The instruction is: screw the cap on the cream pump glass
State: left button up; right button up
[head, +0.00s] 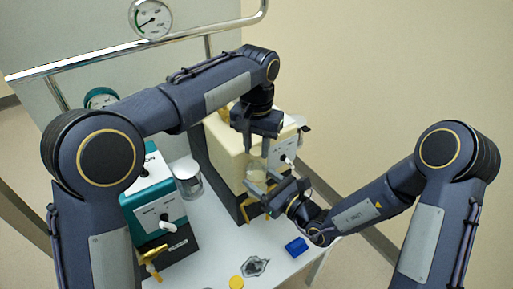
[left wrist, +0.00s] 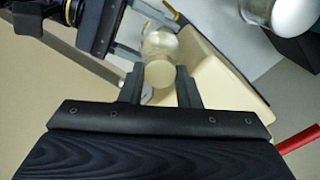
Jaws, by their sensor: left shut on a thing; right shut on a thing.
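The cream pump (head: 228,150) stands on the white table, right of the teal pump. Its glass (head: 257,168), a small clear jar, is at its front right side, between my two grippers. My left gripper (head: 264,152) comes down from above and is shut at the top of the glass. In the left wrist view, its fingers are on both sides of a round beige cap (left wrist: 159,74), with the clear glass (left wrist: 160,45) directly behind it. My right gripper (head: 262,184) is shut on the glass from below right. I cannot tell whether the cap is threaded on.
The teal pump (head: 158,194) with a clear jar (head: 187,178) stands left. A blue block (head: 296,247), a grey angular piece (head: 254,266) and a yellow disc (head: 236,283) lie at the front. A metal rail (head: 110,58) with gauges runs behind.

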pick_arm(q)
jog(key=shift+f, duration=0.5)
jog(key=shift+f, duration=0.9)
jog(key=shift+f, duration=0.55)
